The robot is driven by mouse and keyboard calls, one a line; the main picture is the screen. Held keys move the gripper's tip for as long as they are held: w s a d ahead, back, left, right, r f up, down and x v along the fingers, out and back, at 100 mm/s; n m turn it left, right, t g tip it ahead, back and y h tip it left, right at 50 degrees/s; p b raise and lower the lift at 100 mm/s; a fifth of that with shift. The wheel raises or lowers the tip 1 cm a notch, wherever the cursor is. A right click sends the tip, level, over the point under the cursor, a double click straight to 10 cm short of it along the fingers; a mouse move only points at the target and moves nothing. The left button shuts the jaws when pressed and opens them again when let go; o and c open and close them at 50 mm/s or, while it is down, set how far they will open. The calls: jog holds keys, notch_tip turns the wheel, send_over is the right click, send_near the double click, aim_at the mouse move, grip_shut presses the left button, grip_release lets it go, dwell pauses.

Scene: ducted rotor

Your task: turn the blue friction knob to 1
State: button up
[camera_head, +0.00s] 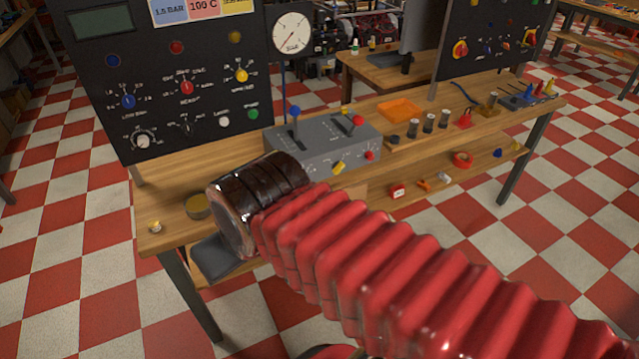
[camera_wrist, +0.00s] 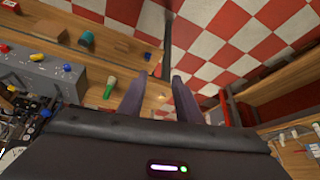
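A blue rotary knob (camera_head: 128,102) sits on the left side of the black control panel (camera_head: 210,60) in the head view, with small white scale marks around it. Its label and exact setting are too small to read surely. The panel does not clearly show in the wrist view. My red, ribbed arm reaches in from the lower right, its dark end in front of the bench and below the knob, well apart from it. My gripper (camera_wrist: 157,98) shows in the wrist view with two dark fingers apart and nothing between them. Its fingers are hidden in the head view.
A red knob (camera_head: 187,87) and a yellow knob (camera_head: 241,75) neighbour the blue one. A round gauge (camera_head: 291,33) stands right of the panel.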

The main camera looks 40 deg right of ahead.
jog(key=shift+o, duration=0.5)
jog(key=shift+o, duration=0.7)
jog(key=shift+w+d, duration=0.15)
jog(key=shift+o, duration=0.2)
jog(key=w+d+f+m+t+h, duration=0.1)
jog(key=w+d+f+t+h, duration=0.1)
jog(key=w+d, duration=0.7)
jog(key=shift+w+d+f, duration=0.4)
jog(key=shift+w+f, duration=0.35)
jog(key=shift+w, duration=0.35)
jog(key=w+d+f+t+h, duration=0.1)
jog(key=w+d+f, duration=0.25)
jog(key=d, duration=0.25)
jog(key=w+d+f+t+h, duration=0.1)
jog(key=w+d+f, duration=0.25)
jog(key=d, duration=0.25)
jog(key=d+f+t, duration=0.4)
jog(key=d+f, duration=0.4)
jog(key=f, duration=0.1)
jog(key=s+d+f+m+t+h, duration=0.1)
jog(key=s+d+f+m+t, duration=0.2)
jog(key=s, duration=0.5)
jog(key=shift+f+m+t, duration=0.3)
jog(key=shift+f, duration=0.15)
